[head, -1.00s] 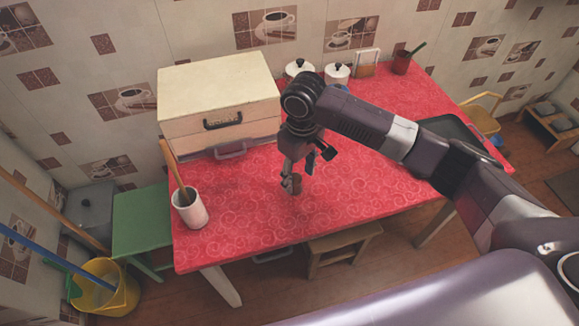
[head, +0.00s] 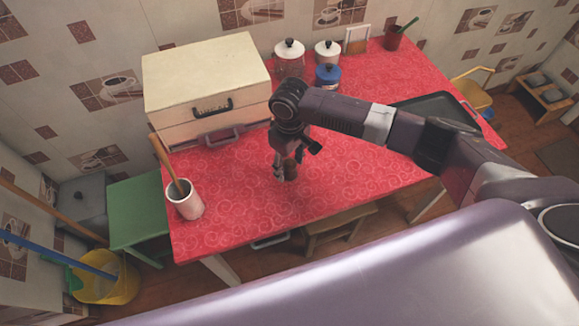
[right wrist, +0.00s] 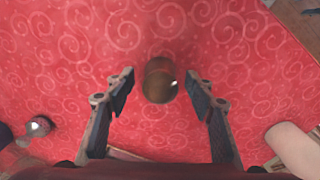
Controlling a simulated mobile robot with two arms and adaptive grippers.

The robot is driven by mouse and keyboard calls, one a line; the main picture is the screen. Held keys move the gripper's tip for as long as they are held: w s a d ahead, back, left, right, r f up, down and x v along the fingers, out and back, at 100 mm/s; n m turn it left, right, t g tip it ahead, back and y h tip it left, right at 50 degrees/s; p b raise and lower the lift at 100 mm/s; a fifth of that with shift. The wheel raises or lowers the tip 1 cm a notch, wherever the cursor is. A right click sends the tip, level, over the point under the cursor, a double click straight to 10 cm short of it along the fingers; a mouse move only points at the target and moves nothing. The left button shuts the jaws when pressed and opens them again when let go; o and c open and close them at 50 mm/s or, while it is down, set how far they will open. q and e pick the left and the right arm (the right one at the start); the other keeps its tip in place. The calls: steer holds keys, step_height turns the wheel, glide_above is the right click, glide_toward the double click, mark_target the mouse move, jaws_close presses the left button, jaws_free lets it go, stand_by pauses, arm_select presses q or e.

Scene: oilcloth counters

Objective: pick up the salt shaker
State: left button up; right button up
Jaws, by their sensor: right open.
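A small brown, rounded thing (right wrist: 160,80), which I take to be the salt shaker, stands on the red oilcloth in the right wrist view. It shows from above, between the spread fingers, with a gap on both sides. In the head view it shows as a brown patch (head: 290,170), partly hidden by the fingers. My right gripper (head: 284,176) is open and points down over the table; its two fingers also show in the right wrist view (right wrist: 161,82). My left gripper is not in view.
A white crock (head: 185,200) with a wooden utensil stands at the left. A cream case (head: 205,75), lidded jars (head: 289,58) and a blue jar (head: 327,76) stand behind. A dark tray (head: 435,108) lies right. The front of the red table (head: 225,225) is clear.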

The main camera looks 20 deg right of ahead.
steer(key=c, duration=1.3)
steer(key=shift+o, duration=0.2)
steer(key=shift+r, duration=0.15)
